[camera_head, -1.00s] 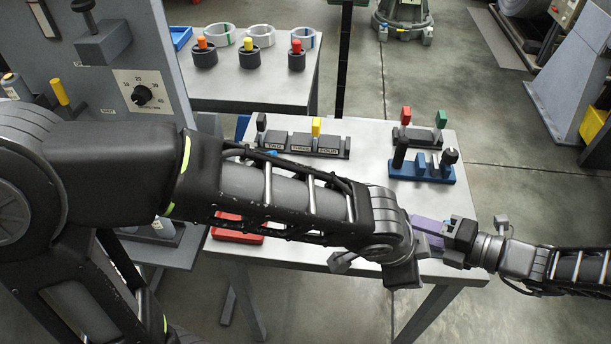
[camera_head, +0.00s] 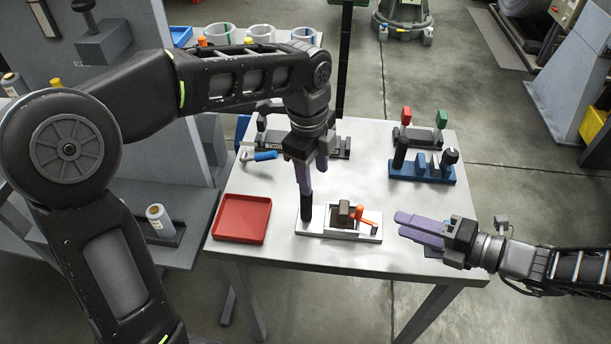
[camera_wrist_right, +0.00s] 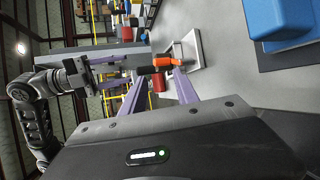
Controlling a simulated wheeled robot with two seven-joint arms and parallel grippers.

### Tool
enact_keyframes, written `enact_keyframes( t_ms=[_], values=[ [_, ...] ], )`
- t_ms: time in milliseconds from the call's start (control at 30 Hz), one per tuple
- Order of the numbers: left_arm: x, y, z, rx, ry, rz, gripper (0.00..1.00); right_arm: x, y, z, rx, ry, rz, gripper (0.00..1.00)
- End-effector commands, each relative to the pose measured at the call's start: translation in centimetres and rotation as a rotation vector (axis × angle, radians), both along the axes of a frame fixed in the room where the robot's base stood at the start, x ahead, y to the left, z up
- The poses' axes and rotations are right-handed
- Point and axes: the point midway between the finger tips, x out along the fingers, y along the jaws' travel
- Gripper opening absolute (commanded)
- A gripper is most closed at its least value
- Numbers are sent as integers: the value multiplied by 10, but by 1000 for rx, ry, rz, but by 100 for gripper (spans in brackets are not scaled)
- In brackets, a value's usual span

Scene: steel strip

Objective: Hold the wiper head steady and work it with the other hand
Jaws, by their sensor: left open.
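The wiper head, seemingly the low pale fixture (camera_head: 370,236) with a dark brown block (camera_head: 342,214) and an orange lever (camera_head: 366,223), lies at the table's front middle. The orange lever also shows in the right wrist view (camera_wrist_right: 165,62). A black upright post (camera_head: 306,214) stands at the fixture's left end. My left gripper (camera_head: 313,180) points down above that end, open, one purple finger close over the post; whether they touch I cannot tell. My right gripper (camera_head: 398,224) is open and empty, right of the fixture, fingers pointing left towards the lever, apart from it.
A red tray (camera_head: 242,218) lies left of the fixture. A blue-handled tool (camera_head: 264,155) lies behind it. A blue block with posts (camera_head: 420,172) and a stand with red and green knobs (camera_head: 420,133) are at the back right. The table between fixture and blue block is clear.

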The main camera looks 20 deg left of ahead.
Motion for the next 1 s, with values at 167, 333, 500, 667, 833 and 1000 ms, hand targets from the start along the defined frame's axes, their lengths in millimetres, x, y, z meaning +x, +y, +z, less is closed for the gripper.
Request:
enact_keyframes(
  t_ms=[167, 333, 500, 667, 833, 1000],
  values=[
    [-9, 12, -10, 60, 49, -157, 50, 0, 0, 0, 0, 0, 0, 36],
    [-10, 14, -11, 67, 55, -179, 50, 0, 0, 0, 0, 0, 0, 36],
    [-10, 14, -11, 66, 54, -177, 50, 0, 0, 0, 0, 0, 0, 36],
    [-10, 14, -17, 66, 54, -176, 50, 0, 0, 0, 0, 0, 0, 36],
    [-10, 13, -35, 66, 56, -176, 50, 0, 0, 0, 0, 0, 0, 36],
    [-10, 14, -61, 67, 56, -176, 50, 0, 0, 0, 0, 0, 0, 36]
  ],
)
